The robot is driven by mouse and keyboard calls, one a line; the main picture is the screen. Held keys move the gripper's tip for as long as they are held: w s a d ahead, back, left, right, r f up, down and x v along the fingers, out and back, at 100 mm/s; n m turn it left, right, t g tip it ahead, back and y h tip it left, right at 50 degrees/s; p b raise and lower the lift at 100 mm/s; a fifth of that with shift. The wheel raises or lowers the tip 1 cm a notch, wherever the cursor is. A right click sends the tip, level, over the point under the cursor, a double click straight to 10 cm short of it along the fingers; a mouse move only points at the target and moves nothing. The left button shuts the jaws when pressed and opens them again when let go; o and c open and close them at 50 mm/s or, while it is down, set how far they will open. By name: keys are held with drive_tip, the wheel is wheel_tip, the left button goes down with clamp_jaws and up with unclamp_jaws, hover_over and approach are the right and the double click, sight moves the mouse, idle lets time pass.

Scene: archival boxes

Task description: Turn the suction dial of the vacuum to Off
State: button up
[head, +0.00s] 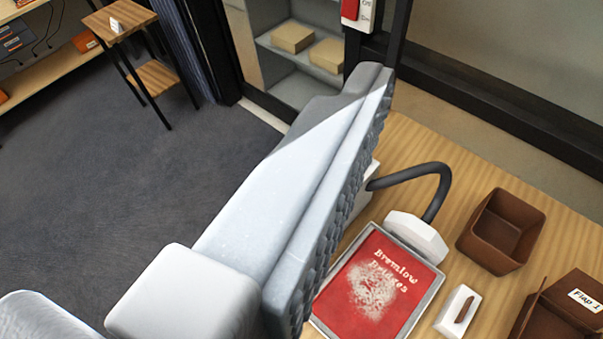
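The vacuum shows as a white nozzle head (418,237) with a dark curved hose (443,180) on the wooden table. The hose runs left to a white part that my gripper (372,85) mostly covers. I cannot see the suction dial; it may be behind my gripper. My gripper is a large pale grey finger with a textured pad on its right side, reaching up across the middle of the picture. Only one finger is clearly visible, so its opening cannot be judged. I see nothing held.
On the table (410,150) are a framed red "Bremlow Bridges" cover (375,285), an open brown box (500,232), a white block with a brown piece (458,311) and a "Flap 1" box (570,312). A red-and-white switch (355,10) is above. Carpet (150,190) lies clear at left.

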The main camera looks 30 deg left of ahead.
drive_tip(key=w+a+f+n+g+p, duration=0.3)
drive_tip(key=w+f+n+g+p, duration=0.15)
drive_tip(key=w, duration=0.45)
drive_tip(key=w+a+f+n+g+p, duration=0.3)
drive_tip(key=w+f+n+p, duration=0.15)
drive_tip(key=w, duration=0.55)
drive_tip(key=w+a+f+n+g+p, duration=0.1)
drive_tip(key=a+f+n+g+p, duration=0.3)
drive_tip(key=a+f+n, duration=0.4)
drive_tip(key=w+a+f+n+g+p, duration=0.2)
drive_tip(key=a+f+n+g+p, duration=0.3)
drive_tip(key=f, duration=0.6)
drive_tip(key=shift+n+t, duration=0.4)
drive_tip(key=shift+t, duration=0.25)
drive_tip(key=f, duration=1.3)
drive_tip(key=shift+s+f, duration=0.2)
